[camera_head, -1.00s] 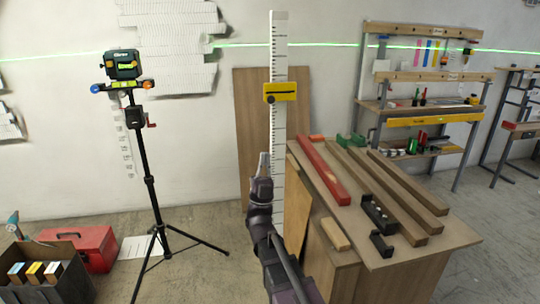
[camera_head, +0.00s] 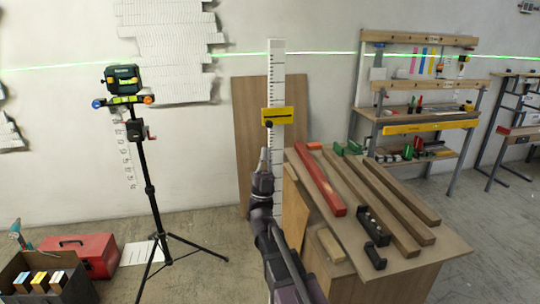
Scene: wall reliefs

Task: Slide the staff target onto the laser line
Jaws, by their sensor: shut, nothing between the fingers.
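The measuring staff (camera_head: 275,85), a tall white strip with dark graduations, stands upright in front of the wall board. The yellow staff target (camera_head: 277,116) with a dark centre mark sits across it. The green laser line (camera_head: 320,52) runs nearly level along the wall. In the picture it crosses near the staff's top, well above the target. My gripper (camera_head: 264,153) is shut and empty, pointing up, just below and left of the target with a small gap in the picture. My gripper and arm overlap the staff's lower part.
The laser level (camera_head: 123,79) stands on a black tripod (camera_head: 148,187) at left. A workbench (camera_head: 437,250) with wooden beams, a red bar (camera_head: 320,180) and black brackets is close right of my arm. A red toolbox (camera_head: 85,253) and an open box are on the floor at left.

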